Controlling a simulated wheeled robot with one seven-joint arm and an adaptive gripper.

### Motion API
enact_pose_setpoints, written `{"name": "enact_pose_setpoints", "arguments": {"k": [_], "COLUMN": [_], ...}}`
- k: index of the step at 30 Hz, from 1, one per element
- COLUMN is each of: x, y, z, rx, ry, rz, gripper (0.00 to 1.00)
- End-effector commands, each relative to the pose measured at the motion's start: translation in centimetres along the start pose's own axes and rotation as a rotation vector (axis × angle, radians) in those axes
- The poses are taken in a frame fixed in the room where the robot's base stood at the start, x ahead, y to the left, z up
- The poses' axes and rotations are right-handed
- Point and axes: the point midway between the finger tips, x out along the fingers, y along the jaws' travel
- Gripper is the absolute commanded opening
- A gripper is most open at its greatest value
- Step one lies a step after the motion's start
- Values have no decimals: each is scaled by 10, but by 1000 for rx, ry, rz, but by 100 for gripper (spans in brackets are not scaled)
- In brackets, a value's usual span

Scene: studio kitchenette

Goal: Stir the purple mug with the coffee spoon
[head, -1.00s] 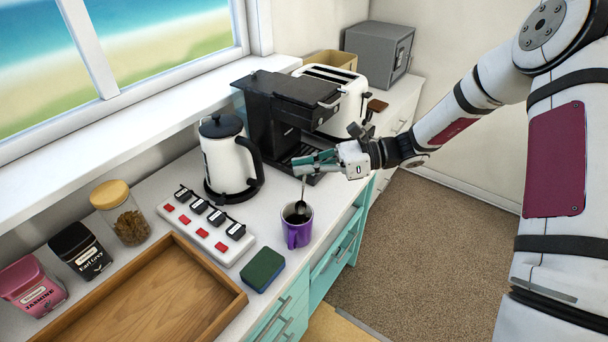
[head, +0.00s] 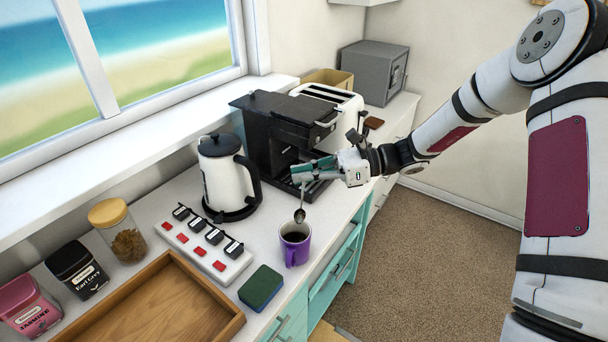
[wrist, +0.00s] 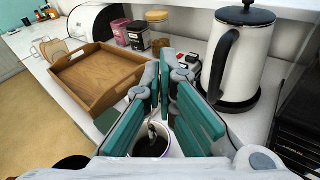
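The purple mug (head: 297,253) stands upright on the white counter with dark liquid inside. It also shows at the bottom of the wrist view (wrist: 175,151), partly hidden by my fingers. My gripper (head: 303,172) is above the mug and a little behind it in the head view, its teal-padded fingers shut on the coffee spoon (head: 300,215). The spoon hangs bowl-down, and its bowl appears just above the mug's rim, clear of the liquid. In the wrist view the spoon (wrist: 152,131) overlaps the mug's opening. Most of its handle is hidden by the fingers.
A white kettle (head: 225,178) and a black coffee machine (head: 275,128) stand behind the mug. A power strip (head: 200,248), a green sponge (head: 261,287) and a wooden tray (head: 215,335) lie to its left. The counter's front edge is close to the mug.

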Motion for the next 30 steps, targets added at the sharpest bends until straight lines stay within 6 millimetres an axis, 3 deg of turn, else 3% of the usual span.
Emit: {"name": "enact_pose_setpoints", "arguments": {"k": [13, 30], "x": [-1, -8], "y": [1, 6], "z": [4, 49], "rx": [-1, -1], "ry": [0, 0], "rz": [0, 0], "gripper": [0, 0]}}
